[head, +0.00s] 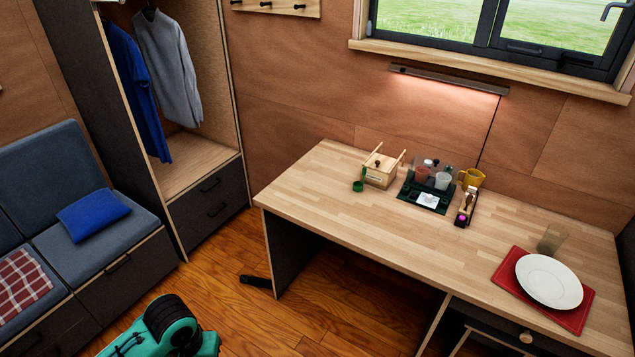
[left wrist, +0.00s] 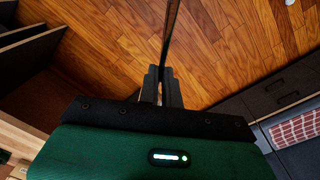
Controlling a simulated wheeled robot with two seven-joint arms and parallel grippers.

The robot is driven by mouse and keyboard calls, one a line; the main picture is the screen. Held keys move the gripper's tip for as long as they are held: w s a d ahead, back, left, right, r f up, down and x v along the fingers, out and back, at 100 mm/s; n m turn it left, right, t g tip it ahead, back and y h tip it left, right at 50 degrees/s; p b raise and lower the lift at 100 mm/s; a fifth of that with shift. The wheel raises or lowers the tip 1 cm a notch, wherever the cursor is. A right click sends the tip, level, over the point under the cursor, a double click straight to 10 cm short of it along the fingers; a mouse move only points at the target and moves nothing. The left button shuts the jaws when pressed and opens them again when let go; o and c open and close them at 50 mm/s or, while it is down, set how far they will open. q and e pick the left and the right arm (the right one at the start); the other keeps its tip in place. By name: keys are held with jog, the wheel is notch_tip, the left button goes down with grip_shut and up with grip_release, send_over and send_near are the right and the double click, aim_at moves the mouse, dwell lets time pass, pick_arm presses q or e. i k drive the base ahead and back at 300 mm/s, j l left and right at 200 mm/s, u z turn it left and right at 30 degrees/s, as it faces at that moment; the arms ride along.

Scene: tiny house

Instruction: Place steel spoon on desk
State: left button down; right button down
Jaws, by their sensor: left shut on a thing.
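The desk (head: 330,195) has a light wood top and fills the middle and right of the head view. In the left wrist view my left gripper (left wrist: 163,72) is shut on a long, thin, dark piece, seen nearly edge-on, which I take to be the steel spoon (left wrist: 170,32). It sticks out past the fingertips, over the wood floor in the picture. The spoon is not visible in the head view, where only a teal and black part of my arm shows at the bottom left. My right gripper is not in view.
A wooden box (head: 380,170), a dark green organizer (head: 427,196) with cups and a yellow mug (head: 472,178) stand at the back of the desk. A white plate (head: 548,280) on a red mat (head: 512,262) and a glass (head: 551,238) are at right.

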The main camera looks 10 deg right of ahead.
aim_at(573, 268)
jog(key=l+z, duration=0.4)
jog(key=i+l+z, duration=0.15)
jog(key=z, duration=0.2)
jog(key=i+l+z, duration=0.2)
jog(key=l+z, duration=0.2)
jog(key=i+l+z, duration=0.15)
jog(key=z, duration=0.25)
jog(key=i+l+z, duration=0.2)
jog(key=i+l, duration=0.7)
jog(key=i+j, duration=0.05)
jog(key=i, duration=0.05)
